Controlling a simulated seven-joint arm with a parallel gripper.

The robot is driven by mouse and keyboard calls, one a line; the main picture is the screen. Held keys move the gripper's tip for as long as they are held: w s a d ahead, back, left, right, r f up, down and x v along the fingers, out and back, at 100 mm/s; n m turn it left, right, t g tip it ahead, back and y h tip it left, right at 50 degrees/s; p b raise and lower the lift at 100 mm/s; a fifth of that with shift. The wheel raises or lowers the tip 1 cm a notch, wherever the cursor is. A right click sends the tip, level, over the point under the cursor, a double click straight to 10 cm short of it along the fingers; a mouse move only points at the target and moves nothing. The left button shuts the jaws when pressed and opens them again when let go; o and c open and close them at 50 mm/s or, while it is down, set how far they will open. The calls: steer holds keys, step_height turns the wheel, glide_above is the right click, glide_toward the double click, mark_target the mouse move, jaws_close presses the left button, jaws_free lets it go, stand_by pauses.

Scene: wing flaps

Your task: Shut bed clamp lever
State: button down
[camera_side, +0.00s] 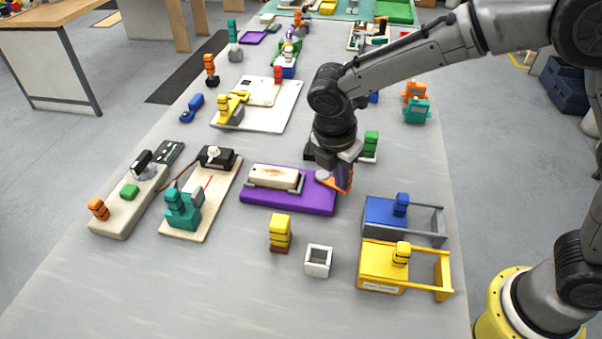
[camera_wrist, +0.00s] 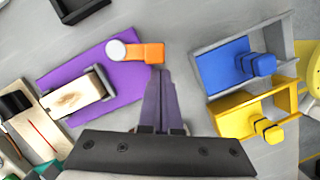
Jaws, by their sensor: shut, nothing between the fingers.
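The purple bed (camera_side: 290,202) lies mid-table with a pale wooden block (camera_side: 272,178) held between grey ends. At its right end is a clamp lever, an orange bar (camera_wrist: 150,53) on a pale round pivot (camera_wrist: 117,49). The bar points right, away from the wood, past the bed's edge. My gripper (camera_wrist: 160,75) is shut and empty, its fingertips close beside the orange bar's outer end. I cannot tell whether they touch it. In the side view my gripper (camera_side: 344,182) partly hides the lever.
To the right stand a blue drawer unit (camera_side: 380,212) and a yellow one (camera_side: 380,262). A yellow block stack (camera_side: 280,232) and a white open box (camera_side: 318,261) stand in front of the bed. A board with a teal piece (camera_side: 182,210) is to the left.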

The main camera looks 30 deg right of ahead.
steer(key=a, duration=0.1)
steer(key=s+a, duration=0.1)
steer(key=a, duration=0.2)
steer(key=shift+s+a, duration=0.15)
steer(key=shift+s, duration=0.15)
steer(key=w+d+v, duration=0.1)
steer(key=v, duration=0.8)
steer(key=s+d+r+m+t+y, duration=0.1)
steer(key=s+d+r+m, duration=0.2)
steer(key=d+r, duration=0.35)
steer(key=s+d+r+m+t+y, duration=0.1)
steer(key=s+d+r+m, duration=0.25)
steer(key=d, duration=0.55)
steer(key=s+d+m+t, duration=0.1)
steer(key=s+d+m, duration=0.4)
steer(key=s, duration=0.3)
steer(key=s+f+m+t, duration=0.1)
steer(key=s+f+m, duration=0.5)
steer(key=m, duration=0.3)
steer(key=shift+d+f+t+y, duration=0.35)
steer(key=shift+d+t+y, duration=0.05)
steer(key=shift+d, duration=0.05)
